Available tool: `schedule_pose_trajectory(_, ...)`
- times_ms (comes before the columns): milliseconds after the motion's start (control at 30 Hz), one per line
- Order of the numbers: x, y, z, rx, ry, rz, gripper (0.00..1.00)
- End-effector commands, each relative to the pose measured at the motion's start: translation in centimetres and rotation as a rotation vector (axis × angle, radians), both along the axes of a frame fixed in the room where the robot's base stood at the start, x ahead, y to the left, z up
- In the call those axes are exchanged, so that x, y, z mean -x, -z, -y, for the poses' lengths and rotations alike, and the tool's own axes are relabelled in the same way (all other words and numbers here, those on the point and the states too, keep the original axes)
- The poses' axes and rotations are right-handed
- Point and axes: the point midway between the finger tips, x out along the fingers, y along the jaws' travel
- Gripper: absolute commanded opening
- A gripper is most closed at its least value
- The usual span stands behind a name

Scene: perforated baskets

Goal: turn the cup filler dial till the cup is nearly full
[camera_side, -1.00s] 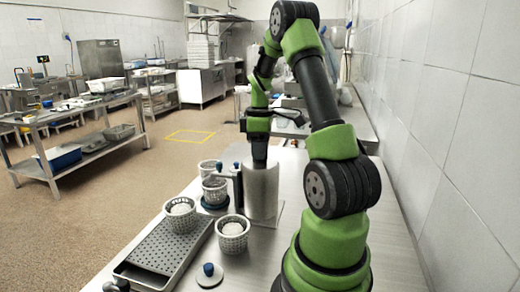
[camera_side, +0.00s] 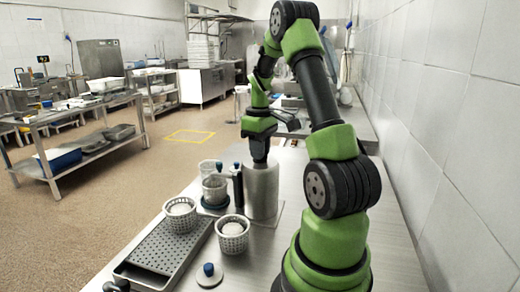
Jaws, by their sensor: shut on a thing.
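The cup filler (camera_side: 262,195) is a grey cylinder standing on a plate on the steel table, with a dark spout post (camera_side: 238,187) on its left side. My gripper (camera_side: 259,160) points down onto the filler's top and is shut on the dial there. The fingers hide the dial, so its angle does not show. A clear cup (camera_side: 215,188) stands on a dark blue round base left of the post. Its contents look pale, but the fill level is too small to read.
White perforated baskets (camera_side: 180,214) and (camera_side: 233,236) stand in front of the filler, by a grey perforated drip tray (camera_side: 165,250). A round lid with a blue knob (camera_side: 209,275) lies nearer. Another clear cup (camera_side: 207,168) stands behind. A tiled wall bounds the right.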

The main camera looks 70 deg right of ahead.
Motion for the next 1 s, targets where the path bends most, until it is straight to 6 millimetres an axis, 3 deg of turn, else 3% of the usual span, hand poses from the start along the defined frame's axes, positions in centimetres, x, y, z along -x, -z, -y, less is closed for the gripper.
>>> schedule_pose_trajectory(600, 0.04, -0.05, -0.01, 0.000, 0.583, -0.001, 0.00)
schedule_pose_trajectory(1000, 0.05, -0.05, -0.02, 0.000, 0.863, -0.001, 0.00)
